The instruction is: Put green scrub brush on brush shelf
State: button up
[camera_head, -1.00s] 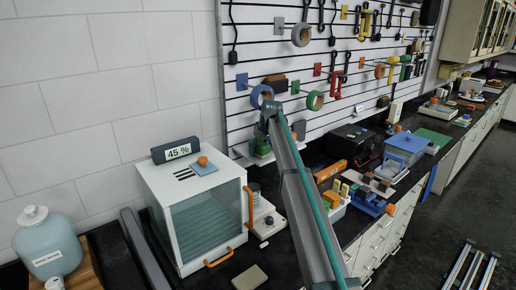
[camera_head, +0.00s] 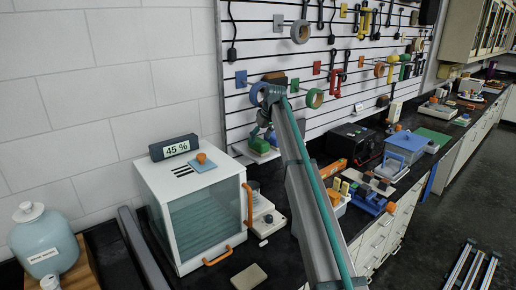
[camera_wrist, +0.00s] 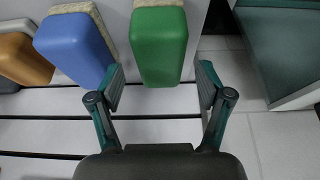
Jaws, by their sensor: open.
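The green scrub brush (camera_wrist: 158,45) is a green block with a tan bristle side, seen at the top of the wrist view. My gripper (camera_wrist: 159,72) is open, with one finger on each side of the brush's near end. The fingers do not appear closed on it. A white shelf (camera_head: 243,153) on the slatted wall shows in the head view behind my arm, with something green on it. I cannot tell for sure whether this is the brush shelf. My arm hides part of this area.
A blue brush (camera_wrist: 75,47) stands close left of the green one, with an orange block (camera_wrist: 25,60) farther left. A grey-and-teal box-like edge (camera_wrist: 290,50) is at right. Below the shelf, a glass-fronted cabinet (camera_head: 205,215) and a scale (camera_head: 265,220) stand on the black counter.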

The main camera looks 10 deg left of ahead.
jog(key=s+d+b, duration=0.3)
jog(key=s+d, duration=0.5)
jog(key=shift+s+d, duration=0.2)
jog(key=shift+d, duration=0.05)
jog(key=shift+f, duration=0.15)
